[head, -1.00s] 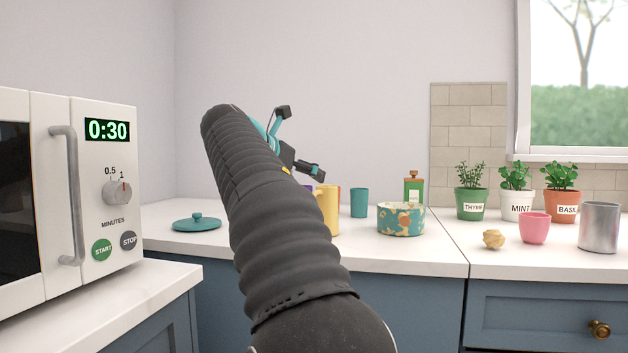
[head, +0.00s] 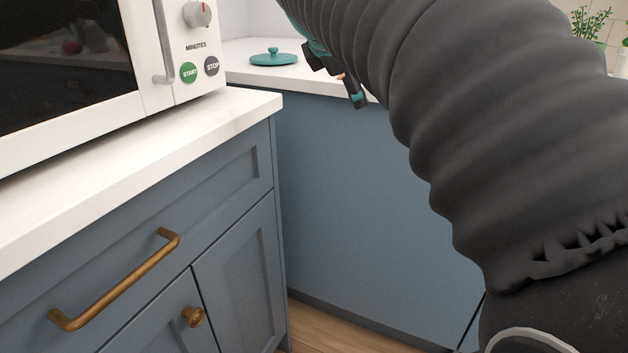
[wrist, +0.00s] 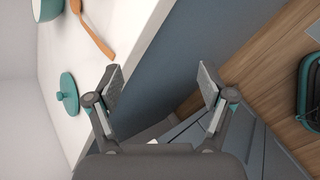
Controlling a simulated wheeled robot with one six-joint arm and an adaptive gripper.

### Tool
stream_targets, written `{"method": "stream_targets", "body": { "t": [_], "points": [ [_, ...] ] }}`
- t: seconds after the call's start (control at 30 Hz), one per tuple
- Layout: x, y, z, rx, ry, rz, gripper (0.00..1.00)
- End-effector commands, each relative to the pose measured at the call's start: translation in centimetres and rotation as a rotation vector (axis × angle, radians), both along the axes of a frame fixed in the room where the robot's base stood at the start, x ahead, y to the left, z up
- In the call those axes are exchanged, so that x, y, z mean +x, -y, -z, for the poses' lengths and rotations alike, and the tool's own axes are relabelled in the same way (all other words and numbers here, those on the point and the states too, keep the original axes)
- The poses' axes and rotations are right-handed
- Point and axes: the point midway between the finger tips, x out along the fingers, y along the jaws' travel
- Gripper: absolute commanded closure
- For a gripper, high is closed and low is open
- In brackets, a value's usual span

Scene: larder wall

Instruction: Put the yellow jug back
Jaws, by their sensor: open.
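The yellow jug does not show in either view now; my own dark arm hides much of the right side of the head view. My gripper (head: 338,78) shows partly behind the arm, near the front edge of the far counter (head: 238,76). In the wrist view my gripper (wrist: 161,80) has its fingers spread wide with nothing between them. Beyond them are the blue cabinet front and the counter edge.
A teal lid (head: 273,58) lies on the far counter and also shows in the wrist view (wrist: 67,92). A wooden utensil (wrist: 95,32) and a bowl (wrist: 48,9) lie beyond it. The microwave (head: 160,95) stands left. A teal-rimmed dark object (wrist: 308,95) is above wooden floor.

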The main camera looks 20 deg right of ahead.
Motion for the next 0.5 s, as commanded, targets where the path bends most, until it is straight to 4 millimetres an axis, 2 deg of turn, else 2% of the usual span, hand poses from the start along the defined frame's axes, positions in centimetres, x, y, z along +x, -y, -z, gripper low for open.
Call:
{"method": "stream_targets", "body": {
  "t": [0.03,0.3,0.5],
  "points": [
    [-1.8,-1.5,2.2,0.100,0.050,0.042,0.19],
    [-10.6,-9.1,14.4,0.675,0.263,0.415,0.19],
    [-16.6,-13.4,22.6,1.010,0.332,0.749,0.19]
  ]
}}
